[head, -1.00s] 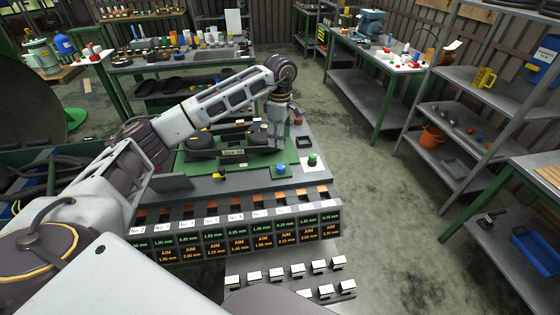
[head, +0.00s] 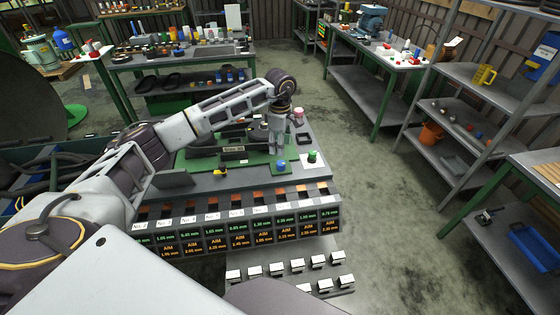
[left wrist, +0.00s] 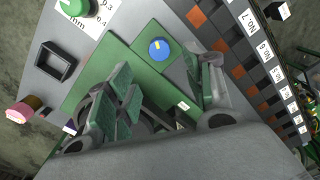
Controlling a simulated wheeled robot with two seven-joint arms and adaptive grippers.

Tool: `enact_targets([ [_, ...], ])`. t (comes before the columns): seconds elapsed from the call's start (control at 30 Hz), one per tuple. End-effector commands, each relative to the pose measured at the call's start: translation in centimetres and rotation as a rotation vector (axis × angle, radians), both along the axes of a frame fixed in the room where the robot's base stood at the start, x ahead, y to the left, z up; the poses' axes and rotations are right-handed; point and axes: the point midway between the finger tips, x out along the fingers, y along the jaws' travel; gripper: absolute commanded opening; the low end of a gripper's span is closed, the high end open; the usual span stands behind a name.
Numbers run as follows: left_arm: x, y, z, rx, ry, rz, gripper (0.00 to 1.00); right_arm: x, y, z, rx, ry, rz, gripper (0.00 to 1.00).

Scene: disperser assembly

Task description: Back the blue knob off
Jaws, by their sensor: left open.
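The blue knob (head: 281,166) stands on the green plate (head: 196,162) of the bench device. In the left wrist view the blue knob (left wrist: 159,49) shows a yellow mark on its top. My left gripper (head: 277,149) is over the plate, just behind the knob in the head view. In the left wrist view its fingers (left wrist: 165,80) are spread, with the knob beyond the gap between them and nothing held. I cannot tell the exact height above the knob. My right gripper is in neither view.
A green knob (head: 313,156) on a white plate is to the right of the blue knob. A dark square frame (head: 305,138) and a pink-topped part (head: 299,113) lie behind it. Dark device parts sit left of the gripper. A row of labelled bins (head: 240,232) lines the bench front.

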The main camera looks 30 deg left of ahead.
Motion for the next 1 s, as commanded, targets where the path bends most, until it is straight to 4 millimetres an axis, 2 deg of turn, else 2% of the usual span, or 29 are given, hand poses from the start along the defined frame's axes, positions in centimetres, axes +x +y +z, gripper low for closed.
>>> enact_targets([
  [0.2,-0.1,0.0,-2.9,0.001,0.003,-0.001,0.52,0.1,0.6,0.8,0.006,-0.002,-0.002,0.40],
  [0.6,-0.1,0.0,-7.7,-0.001,0.002,0.000,0.52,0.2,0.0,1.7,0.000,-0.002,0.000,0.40],
  [0.8,0.0,0.0,-8.8,0.000,0.000,-0.001,0.52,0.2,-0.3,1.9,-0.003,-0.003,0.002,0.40],
  [1.0,0.0,0.0,-9.0,0.000,0.000,-0.001,0.52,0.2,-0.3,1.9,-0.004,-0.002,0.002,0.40],
])
